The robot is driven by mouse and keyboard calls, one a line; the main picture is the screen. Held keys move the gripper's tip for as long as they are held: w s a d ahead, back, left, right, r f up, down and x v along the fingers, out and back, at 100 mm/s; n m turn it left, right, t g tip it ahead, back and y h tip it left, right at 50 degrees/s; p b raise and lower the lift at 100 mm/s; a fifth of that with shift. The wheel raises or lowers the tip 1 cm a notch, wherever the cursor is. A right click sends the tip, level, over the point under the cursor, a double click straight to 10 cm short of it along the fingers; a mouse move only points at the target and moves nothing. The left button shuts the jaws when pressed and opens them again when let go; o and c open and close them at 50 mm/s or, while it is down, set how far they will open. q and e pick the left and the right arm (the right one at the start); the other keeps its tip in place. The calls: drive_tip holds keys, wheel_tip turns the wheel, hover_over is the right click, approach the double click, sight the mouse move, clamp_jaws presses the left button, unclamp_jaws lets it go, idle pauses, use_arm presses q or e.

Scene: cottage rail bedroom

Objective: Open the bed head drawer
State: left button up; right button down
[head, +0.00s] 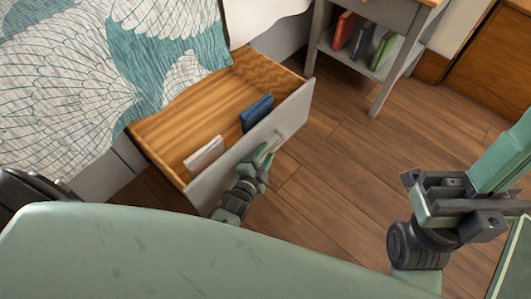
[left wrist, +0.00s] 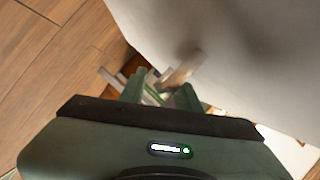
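The bed head drawer (head: 172,128), with a wooden inside and a pale grey front, stands pulled out from under the bed in the head view. A blue book (head: 257,111) and a white book (head: 204,155) are in it. Its metal bar handle (head: 279,141) is on the outer front. My left gripper (head: 266,157) is at the front, close to the handle, its fingers apart. In the left wrist view, the pale handle (left wrist: 182,72) shows blurred just beyond and between the parted green fingers (left wrist: 160,92). I see no clear grip on it.
The bed with a teal and white patterned cover (head: 90,75) is at the upper left. A grey nightstand (head: 385,15) with several books on its shelf stands beyond the drawer. Wooden floor (head: 335,180) is clear right of the drawer. A wooden cabinet (head: 495,60) is at the upper right.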

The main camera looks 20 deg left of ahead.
use_arm(q)
drive_tip(key=shift+s+r, duration=0.15)
drive_tip(key=shift+s, duration=0.25)
drive_tip(key=p+v, duration=0.3)
drive_tip(key=v, duration=0.4)
